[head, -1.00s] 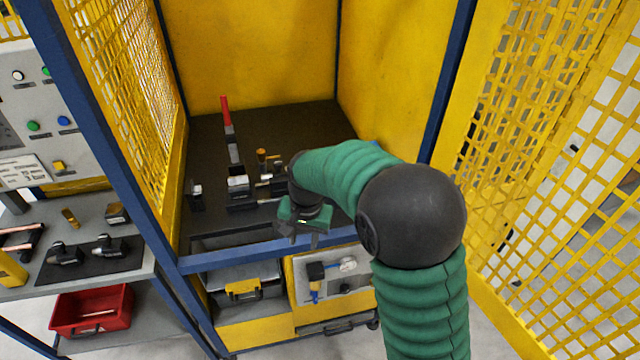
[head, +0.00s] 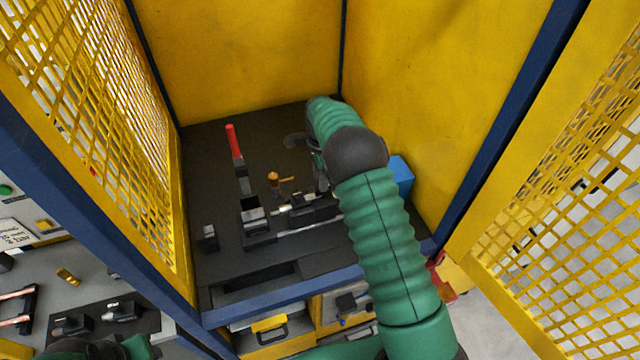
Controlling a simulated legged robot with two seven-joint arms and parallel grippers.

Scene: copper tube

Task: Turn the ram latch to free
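A small orange-brown lever (head: 275,180), which looks like the ram latch, stands on the dark bench inside the yellow enclosure. Its short arm points right. Just in front of it lies the ram fixture (head: 300,208), a dark block with bright metal parts. My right gripper (head: 319,172) is a little to the right of the lever, apart from it in the picture. Its fingers are small and partly hidden by my wrist, so their opening is unclear. A dark and green part of my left arm shows at the lower left edge; no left fingers show.
A red-handled upright lever (head: 234,142) stands left of the latch, above a clamp block (head: 256,222). A blue box (head: 401,175) is right of my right arm. Yellow walls and a blue front rail (head: 290,298) bound the bench.

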